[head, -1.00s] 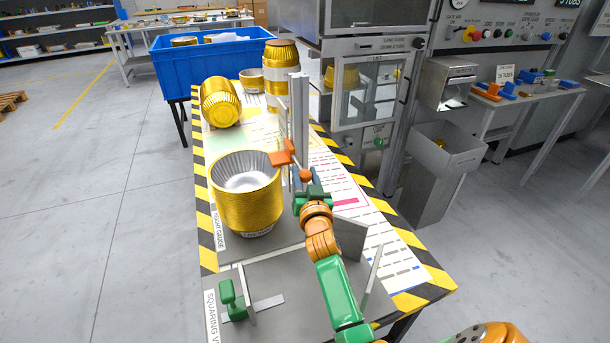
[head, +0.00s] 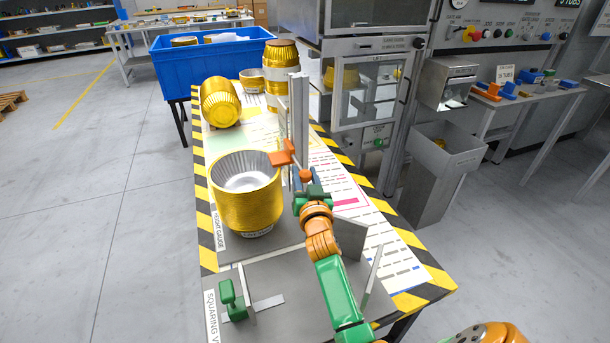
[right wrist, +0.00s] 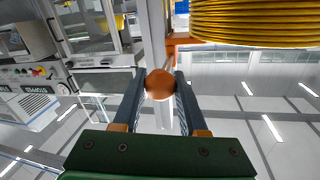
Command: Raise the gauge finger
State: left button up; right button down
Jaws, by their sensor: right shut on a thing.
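The orange gauge finger (head: 283,158) sits on the upright grey post (head: 299,115) of the height gauge, at the rim of a stack of gold cups (head: 246,198). Whether it touches the rim I cannot tell. My right gripper (head: 307,180) is at the gauge, right of the stack. In the right wrist view its two fingers are shut on a round orange knob (right wrist: 159,84), with the post behind it and the gold stack (right wrist: 255,22) at the upper right. My left gripper is not in view.
A gold cup stack (head: 221,102) lies on its side, and another (head: 281,70) stands behind. The squaring fixture with a green handle (head: 232,300) is at the table's front. A blue bin (head: 205,60) stands at the back left. A grey machine (head: 366,90) is right of the table.

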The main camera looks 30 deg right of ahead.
notch_tip(320, 180, up, 14)
jog(key=p, duration=1.3)
jog(key=shift+r, duration=0.2)
jog(key=c, duration=0.6)
grip_release()
jog(key=shift+o, duration=0.6)
jog(key=shift+f, duration=0.1)
jog(key=v, duration=0.7)
